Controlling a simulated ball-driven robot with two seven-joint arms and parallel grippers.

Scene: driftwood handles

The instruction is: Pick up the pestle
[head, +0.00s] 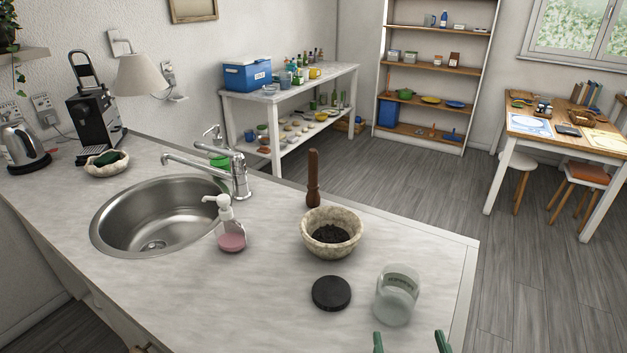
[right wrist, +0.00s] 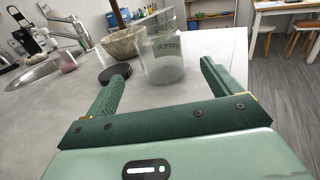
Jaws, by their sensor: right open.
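The pestle (head: 313,178) is a dark brown wooden rod standing upright on the counter behind the mortar. The mortar (head: 331,234) is a pale stone bowl with dark grains in it. In the right wrist view the pestle (right wrist: 117,14) is partly cut off by the top edge, above the mortar (right wrist: 122,43). My right gripper (head: 411,342) shows only its green fingertips at the bottom edge of the head view. My left gripper is not in view.
A glass pepper jar (head: 397,295) stands between my right gripper and the mortar, with a black lid (head: 331,293) beside it. A soap dispenser (head: 230,225) and a sink (head: 160,217) are to the left. The counter's right edge (head: 468,285) is close to the jar.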

